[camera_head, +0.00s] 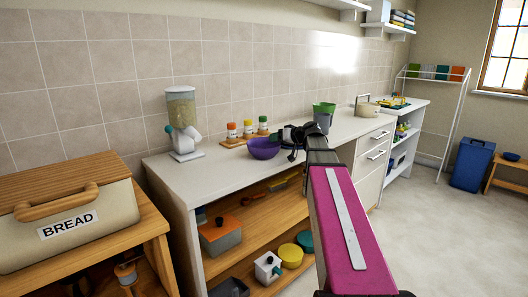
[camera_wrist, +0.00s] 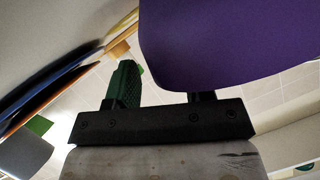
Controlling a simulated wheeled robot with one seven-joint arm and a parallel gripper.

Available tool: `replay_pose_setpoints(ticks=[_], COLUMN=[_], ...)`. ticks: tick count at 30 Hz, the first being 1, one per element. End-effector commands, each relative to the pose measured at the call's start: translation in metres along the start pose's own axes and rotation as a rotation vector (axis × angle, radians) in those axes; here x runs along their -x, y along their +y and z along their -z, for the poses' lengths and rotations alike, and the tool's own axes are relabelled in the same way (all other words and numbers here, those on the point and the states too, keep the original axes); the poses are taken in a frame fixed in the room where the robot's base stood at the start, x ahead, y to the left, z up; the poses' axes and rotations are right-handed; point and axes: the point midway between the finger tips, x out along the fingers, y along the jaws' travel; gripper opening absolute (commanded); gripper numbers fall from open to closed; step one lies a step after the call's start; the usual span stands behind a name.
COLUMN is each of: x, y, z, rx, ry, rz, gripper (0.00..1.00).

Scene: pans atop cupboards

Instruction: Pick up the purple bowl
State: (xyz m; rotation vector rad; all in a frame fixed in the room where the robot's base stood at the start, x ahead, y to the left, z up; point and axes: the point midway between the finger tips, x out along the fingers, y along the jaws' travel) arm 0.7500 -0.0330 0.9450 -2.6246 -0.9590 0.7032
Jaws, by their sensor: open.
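The purple bowl (camera_head: 263,148) sits upright on the white countertop (camera_head: 222,168), near its front edge. My gripper (camera_head: 291,139) is open just to the right of the bowl, close to it. In the wrist view the bowl (camera_wrist: 235,42) fills the upper right and hides most of one finger. The other finger, with a green pad, shows in full on the left. I cannot tell whether the bowl's wall lies between the fingers or whether they touch it.
Several spice jars (camera_head: 248,129) stand on a small board behind the bowl. A food dispenser (camera_head: 182,124) stands to the left, and a green-rimmed grey container (camera_head: 324,113) to the right. Shelves below hold pots (camera_head: 220,236). A bread box (camera_head: 68,217) is at far left.

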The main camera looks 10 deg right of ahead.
Motion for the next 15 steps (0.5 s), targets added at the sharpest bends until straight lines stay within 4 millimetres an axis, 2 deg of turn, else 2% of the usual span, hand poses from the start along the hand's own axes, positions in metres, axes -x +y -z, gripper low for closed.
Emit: replay_pose_setpoints(ticks=[1,5,15], x=[0.0002,0.0003,0.0005], y=[0.0000,0.0000,0.0000], z=[0.0000,-0.0001,0.0001], rx=[0.000,0.000,0.000], ry=[0.000,0.000,0.000], rz=[0.000,0.000,0.000], gripper=[0.44,0.02,0.00])
